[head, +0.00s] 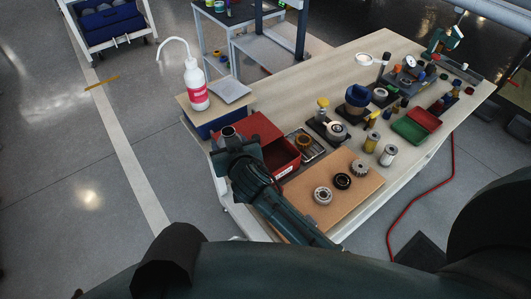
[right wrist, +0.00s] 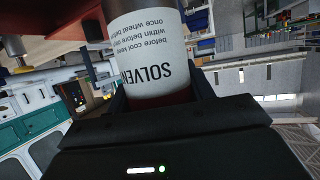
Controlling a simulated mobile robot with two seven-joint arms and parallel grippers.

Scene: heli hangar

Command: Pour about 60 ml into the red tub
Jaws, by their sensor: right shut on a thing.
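My right gripper (head: 236,152) is over the near left part of the workbench and shut on a bottle. In the right wrist view the bottle (right wrist: 150,50) has a white label reading "SOLVEN…", upside down in the picture, between the fingers (right wrist: 160,98). In the head view only a grey round end (head: 229,132) shows above the gripper; the rest is hidden. The red tub (head: 291,166), with a white label on its near wall, stands just right of the gripper, partly behind my arm. I cannot see any liquid. My left gripper is not in view.
A white wash bottle (head: 196,85) with a red label stands on a board behind the gripper. A brown mat (head: 330,207) with several metal rings lies right of my arm. Jars, fixtures and small green (head: 408,131) and red trays fill the bench's right side.

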